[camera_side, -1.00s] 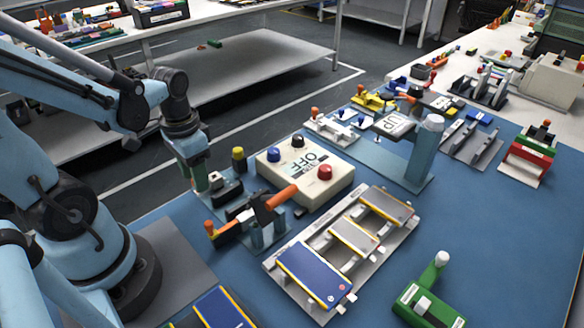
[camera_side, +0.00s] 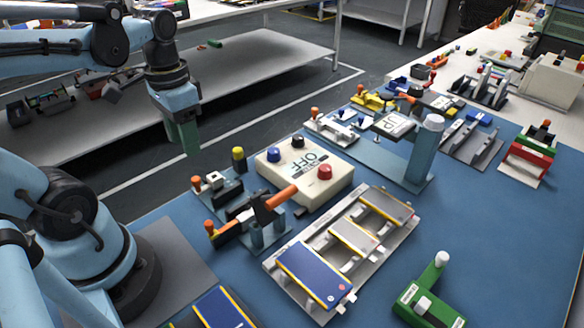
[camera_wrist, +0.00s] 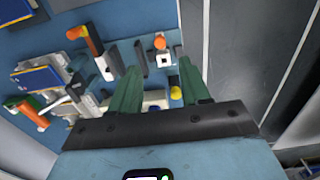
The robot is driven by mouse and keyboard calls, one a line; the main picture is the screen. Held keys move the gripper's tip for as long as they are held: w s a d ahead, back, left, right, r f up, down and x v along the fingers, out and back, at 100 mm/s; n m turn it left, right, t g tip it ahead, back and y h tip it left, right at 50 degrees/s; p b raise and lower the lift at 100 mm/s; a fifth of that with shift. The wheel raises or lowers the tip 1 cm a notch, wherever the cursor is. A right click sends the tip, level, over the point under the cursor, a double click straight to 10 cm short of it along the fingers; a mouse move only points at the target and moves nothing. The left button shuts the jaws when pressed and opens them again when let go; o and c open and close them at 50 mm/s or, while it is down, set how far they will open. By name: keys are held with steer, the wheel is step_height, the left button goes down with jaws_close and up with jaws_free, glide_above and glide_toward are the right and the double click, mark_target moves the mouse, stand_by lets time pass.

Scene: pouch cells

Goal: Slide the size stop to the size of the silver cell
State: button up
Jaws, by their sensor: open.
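My gripper (camera_side: 188,150) hangs empty above and behind the orange-knobbed fixture in the side view. In the wrist view its green fingers (camera_wrist: 158,75) are apart, with nothing between them. The fixture has an orange knob (camera_side: 196,182), a small white block (camera_side: 215,178), dark blocks and a large orange handle (camera_side: 282,197). I cannot tell for sure which part is the size stop. The pale rack (camera_side: 340,292) bears a blue cell (camera_side: 312,272), a light silver cell (camera_side: 352,237) and a darker grey cell (camera_side: 387,205). In the wrist view, an orange knob (camera_wrist: 160,43) shows beyond the fingertips.
A cream box (camera_side: 335,185) with a display and coloured knobs stands beside the fixture. A blue-grey post (camera_side: 420,155) stands behind the rack. Blue mat (camera_side: 490,230) is clear at right.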

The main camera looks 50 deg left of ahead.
steer(key=shift+r, duration=1.5)
steer(key=w+d+f+t, duration=0.2)
steer(key=w+d+t, duration=0.5)
steer(key=shift+d+f, duration=0.35)
steer(key=shift+f, duration=0.05)
